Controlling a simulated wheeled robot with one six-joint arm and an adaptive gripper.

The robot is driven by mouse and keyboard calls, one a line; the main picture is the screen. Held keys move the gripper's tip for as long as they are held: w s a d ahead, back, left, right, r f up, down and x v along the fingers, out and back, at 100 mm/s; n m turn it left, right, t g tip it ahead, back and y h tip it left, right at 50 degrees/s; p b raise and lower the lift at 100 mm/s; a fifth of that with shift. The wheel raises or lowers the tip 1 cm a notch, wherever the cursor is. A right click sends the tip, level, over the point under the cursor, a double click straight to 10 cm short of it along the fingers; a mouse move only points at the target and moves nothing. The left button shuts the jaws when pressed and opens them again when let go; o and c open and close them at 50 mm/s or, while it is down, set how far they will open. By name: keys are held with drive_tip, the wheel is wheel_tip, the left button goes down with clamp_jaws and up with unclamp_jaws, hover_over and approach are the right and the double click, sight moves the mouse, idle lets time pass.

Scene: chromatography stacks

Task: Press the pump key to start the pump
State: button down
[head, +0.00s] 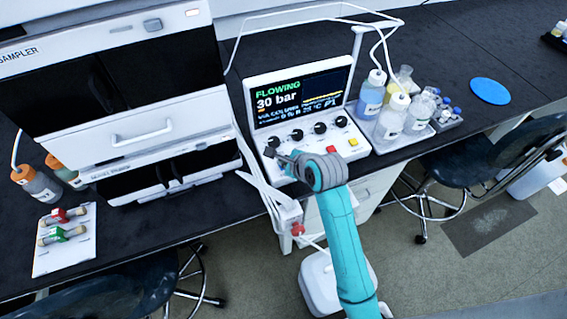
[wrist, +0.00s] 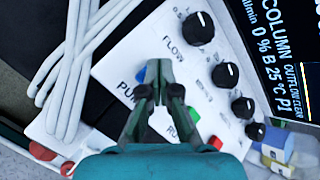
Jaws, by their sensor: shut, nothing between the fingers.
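The pump controller (head: 318,90) stands on the bench, its screen (head: 300,97) reading "FLOWING" and "30 bar". In the wrist view a blue key (wrist: 140,74) sits by the "PUMP" lettering, partly covered by my fingers. A green key (wrist: 193,114) is by the "RUN" lettering. My gripper (head: 272,153) is at the left of the controller's front panel; it also shows in the wrist view (wrist: 160,88), shut and empty, with its tips right beside the blue key. I cannot tell whether they touch it. The blue key is hidden in the head view.
Black knobs (head: 320,128) line the panel, with a red key (head: 331,149) and a yellow key (head: 352,141) at right. White tubes (head: 262,185) run down the left. A tray of bottles (head: 415,133) stands right, the sampler stack (head: 120,80) left.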

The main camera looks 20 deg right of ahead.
drive_tip(key=shift+r, duration=0.9)
drive_tip(key=shift+r, duration=2.5)
